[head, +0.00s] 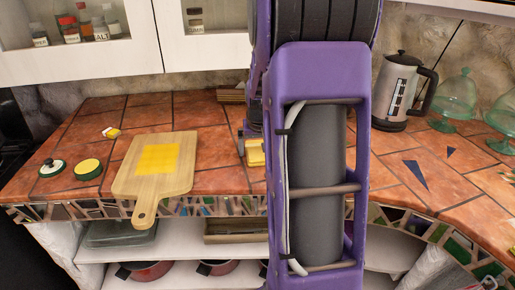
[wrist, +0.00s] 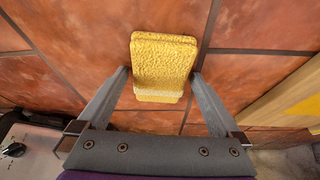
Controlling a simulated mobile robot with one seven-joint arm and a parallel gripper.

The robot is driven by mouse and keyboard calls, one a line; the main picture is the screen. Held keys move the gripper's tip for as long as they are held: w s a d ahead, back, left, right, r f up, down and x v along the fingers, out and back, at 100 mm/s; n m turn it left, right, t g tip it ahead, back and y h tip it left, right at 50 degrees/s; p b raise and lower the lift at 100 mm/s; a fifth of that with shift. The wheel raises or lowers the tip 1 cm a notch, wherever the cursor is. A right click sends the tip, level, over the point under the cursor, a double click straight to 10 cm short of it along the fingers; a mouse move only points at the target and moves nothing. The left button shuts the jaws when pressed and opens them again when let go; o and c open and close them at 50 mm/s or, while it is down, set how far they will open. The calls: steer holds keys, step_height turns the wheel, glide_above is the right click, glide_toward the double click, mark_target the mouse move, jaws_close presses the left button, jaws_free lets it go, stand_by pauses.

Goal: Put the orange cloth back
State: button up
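A flat yellow-orange square (head: 158,158), which looks like the cloth, lies on a wooden cutting board (head: 180,182) on the counter. A corner of it also shows at the right edge of the wrist view (wrist: 306,106). My gripper (wrist: 160,76) is open, its fingers on either side of a yellow sponge-like block (wrist: 163,62) over the tiles. A slim gap seems to show at each side of the block; contact is hard to tell. In the head view this block (head: 255,153) is partly hidden by my arm.
Round lidded pots (head: 88,169) and a small yellow-and-white item (head: 111,132) are left of the board. A kettle (head: 402,92) and green glass domes (head: 455,98) stand at right. Shelves below hold a wooden tray (head: 235,230) and red pans (head: 145,270). Tiles right of my arm are mostly clear.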

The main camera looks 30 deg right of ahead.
steer(key=shift+r, duration=0.1)
steer(key=shift+r+p, duration=0.25)
steer(key=shift+p, duration=0.05)
steer(key=p+v, duration=0.1)
steer(key=v, duration=1)
steer(key=shift+s+r, duration=0.2)
steer(key=shift+r, duration=0.1)
